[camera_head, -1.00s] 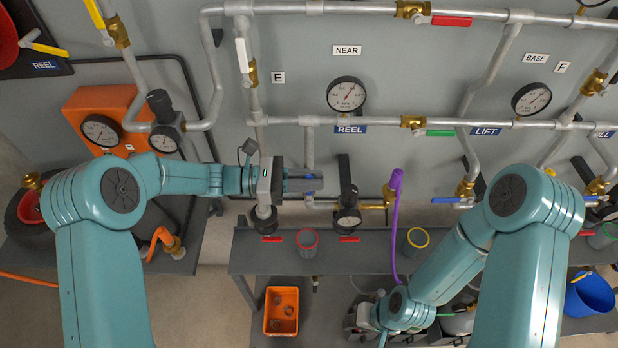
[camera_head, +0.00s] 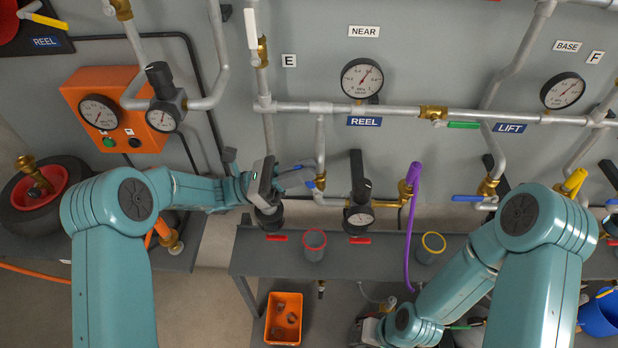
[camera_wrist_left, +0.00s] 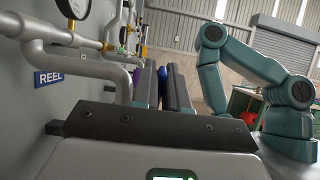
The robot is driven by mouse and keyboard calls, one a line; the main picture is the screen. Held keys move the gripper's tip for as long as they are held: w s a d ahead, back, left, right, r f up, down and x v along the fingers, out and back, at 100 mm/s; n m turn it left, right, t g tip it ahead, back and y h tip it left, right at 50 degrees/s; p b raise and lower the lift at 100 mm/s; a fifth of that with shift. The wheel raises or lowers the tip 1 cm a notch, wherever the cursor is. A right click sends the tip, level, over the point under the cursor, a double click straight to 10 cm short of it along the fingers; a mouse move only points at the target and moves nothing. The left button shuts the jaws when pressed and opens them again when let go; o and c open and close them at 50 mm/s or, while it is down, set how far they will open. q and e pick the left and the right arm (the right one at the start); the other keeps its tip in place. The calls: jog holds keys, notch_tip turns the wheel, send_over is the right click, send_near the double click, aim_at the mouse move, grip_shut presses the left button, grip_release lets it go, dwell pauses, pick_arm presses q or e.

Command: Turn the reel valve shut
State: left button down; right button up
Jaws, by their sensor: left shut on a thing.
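The reel valve is a brass valve (camera_head: 320,182) on the grey pipe below the blue REEL label (camera_head: 365,121). Its blue handle (camera_head: 309,184) shows only in part beside my left fingers. My left gripper (camera_head: 296,178) is at the valve, shut on this handle, which its fingers mostly hide. In the left wrist view, the two dark fingers (camera_wrist_left: 164,85) reach forward with a little blue between them.
A black regulator with a gauge (camera_head: 360,215) stands just right of my left gripper. A purple hose (camera_head: 410,230) hangs further right. A grey bench (camera_head: 350,258) below carries a red-rimmed cup (camera_head: 314,245) and a yellow-rimmed cup (camera_head: 431,247). An orange bin (camera_head: 284,318) sits lower.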

pick_arm(q)
jog(key=shift+a+f+h+b, duration=0.5)
jog(key=shift+h+b, duration=0.2)
jog(key=shift+h, duration=0.1)
jog(key=c, duration=1.5)
grip_release()
jog(key=shift+r, duration=0.1)
jog(key=shift+r, duration=0.1)
